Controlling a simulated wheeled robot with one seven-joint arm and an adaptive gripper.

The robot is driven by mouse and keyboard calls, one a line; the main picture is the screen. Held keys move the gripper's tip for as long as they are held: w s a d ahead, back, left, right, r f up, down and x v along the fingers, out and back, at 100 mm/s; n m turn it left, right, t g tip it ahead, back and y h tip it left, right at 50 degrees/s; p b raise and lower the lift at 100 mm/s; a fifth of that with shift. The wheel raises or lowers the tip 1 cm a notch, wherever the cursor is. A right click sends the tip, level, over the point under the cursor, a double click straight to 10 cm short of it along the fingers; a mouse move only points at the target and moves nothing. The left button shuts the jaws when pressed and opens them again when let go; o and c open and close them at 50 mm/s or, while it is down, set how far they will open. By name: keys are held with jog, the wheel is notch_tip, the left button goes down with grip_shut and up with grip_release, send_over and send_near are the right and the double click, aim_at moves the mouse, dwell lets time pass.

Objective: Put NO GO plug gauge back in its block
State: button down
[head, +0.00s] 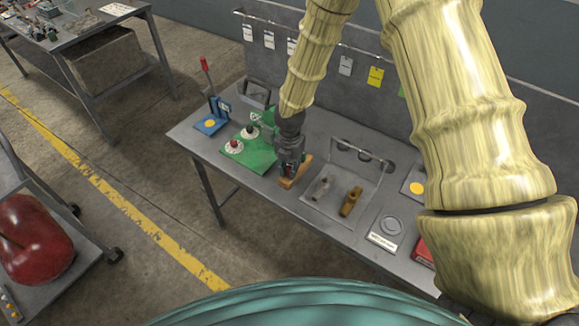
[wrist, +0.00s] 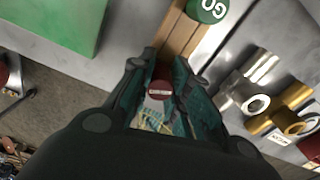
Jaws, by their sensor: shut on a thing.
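My gripper (wrist: 160,72) is shut on the NO GO plug gauge (wrist: 159,90), whose round red end with a pale label faces the wrist camera between the fingers. The wooden block (wrist: 176,36) lies just beyond the fingertips. A green disc marked GO (wrist: 208,8) sits at the block further along. In the head view my gripper (head: 290,168) points down at the block (head: 296,174) on the grey bench. The gauge's lower end is hidden, so I cannot tell whether it is in the block or above it.
A green fixture (head: 248,156) stands left of the block. A grey tray (head: 330,203) to its right holds a silver part (head: 321,188) and a brass part (head: 351,201). A blue stand (head: 211,123) is at the bench's left end. A panel rises behind.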

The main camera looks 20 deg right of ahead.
aim_at(290, 165)
jog(key=shift+f, duration=0.3)
jog(key=c, duration=1.3)
grip_release()
jog(key=shift+c, duration=0.2)
jog(key=shift+r, duration=0.1)
notch_tip(290, 165, up, 13)
jog(key=b, duration=0.3)
jog(key=shift+b, duration=0.3)
